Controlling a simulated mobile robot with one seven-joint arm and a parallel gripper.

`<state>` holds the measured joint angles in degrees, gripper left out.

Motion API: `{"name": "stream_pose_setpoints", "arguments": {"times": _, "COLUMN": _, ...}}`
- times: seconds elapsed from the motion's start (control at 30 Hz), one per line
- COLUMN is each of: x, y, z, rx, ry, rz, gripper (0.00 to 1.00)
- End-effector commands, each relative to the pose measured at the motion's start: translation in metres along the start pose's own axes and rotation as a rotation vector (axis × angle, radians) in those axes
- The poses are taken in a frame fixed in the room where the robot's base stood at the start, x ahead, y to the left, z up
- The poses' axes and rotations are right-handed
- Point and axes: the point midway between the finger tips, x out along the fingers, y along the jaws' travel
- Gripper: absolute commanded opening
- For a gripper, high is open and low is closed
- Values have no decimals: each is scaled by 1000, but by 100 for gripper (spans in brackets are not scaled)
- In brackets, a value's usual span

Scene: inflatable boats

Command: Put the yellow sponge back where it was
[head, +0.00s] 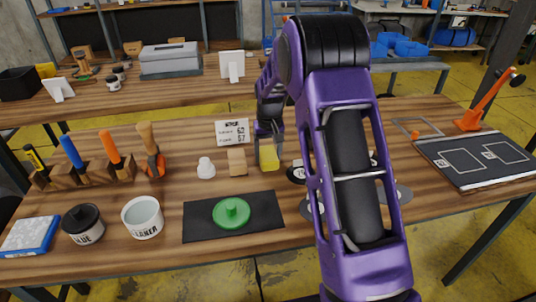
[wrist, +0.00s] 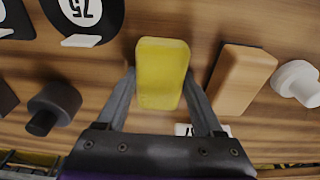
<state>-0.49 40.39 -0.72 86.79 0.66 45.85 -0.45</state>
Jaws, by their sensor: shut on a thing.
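The yellow sponge (head: 269,157) is upright between the fingers of my gripper (head: 268,138), near the middle of the workbench. In the wrist view the sponge (wrist: 162,72) fills the space between both fingertips of my gripper (wrist: 160,88). The gripper is shut on it, one finger on each side. A tan block (head: 237,161) stands just left of the sponge in the head view, with a small gap. It also shows in the wrist view (wrist: 241,80), to the right. I cannot tell whether the sponge touches the tabletop.
A white knob-like piece (head: 206,168) stands left of the tan block. A white sign (head: 232,131) stands behind. A green lidded disc (head: 231,212) sits on a black mat (head: 262,224) in front.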

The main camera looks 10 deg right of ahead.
Motion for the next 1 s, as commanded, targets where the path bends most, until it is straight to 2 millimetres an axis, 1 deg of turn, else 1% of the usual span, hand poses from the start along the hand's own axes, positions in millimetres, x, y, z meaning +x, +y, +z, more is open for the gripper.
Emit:
{"name": "stream_pose_setpoints", "arguments": {"times": 0.03, "x": 3, "y": 0, "z": 0, "rx": 0, "ry": -1, "rz": 0, "gripper": 17}}
{"name": "stream_pose_setpoints", "arguments": {"times": 0.07, "x": 3, "y": 0, "z": 0, "rx": 0, "ry": -1, "rz": 0, "gripper": 70}}
{"name": "stream_pose_setpoints", "arguments": {"times": 0.2, "x": 2, "y": 0, "z": 0, "rx": 0, "ry": -1, "rz": 0, "gripper": 96}}
{"name": "stream_pose_setpoints", "arguments": {"times": 0.23, "x": 2, "y": 0, "z": 0, "rx": 0, "ry": -1, "rz": 0, "gripper": 99}}
{"name": "stream_pose_setpoints", "arguments": {"times": 0.5, "x": 1, "y": 0, "z": 0, "rx": 0, "ry": 0, "rz": 0, "gripper": 99}}
{"name": "stream_pose_setpoints", "arguments": {"times": 0.63, "x": -9, "y": 0, "z": -1, "rx": 0, "ry": 2, "rz": 0, "gripper": 99}}
{"name": "stream_pose_setpoints", "arguments": {"times": 0.77, "x": -32, "y": 0, "z": -1, "rx": 0, "ry": 4, "rz": 0, "gripper": 99}}
{"name": "stream_pose_setpoints", "arguments": {"times": 1.0, "x": -84, "y": 0, "z": -1, "rx": 0, "ry": 2, "rz": 0, "gripper": 99}}
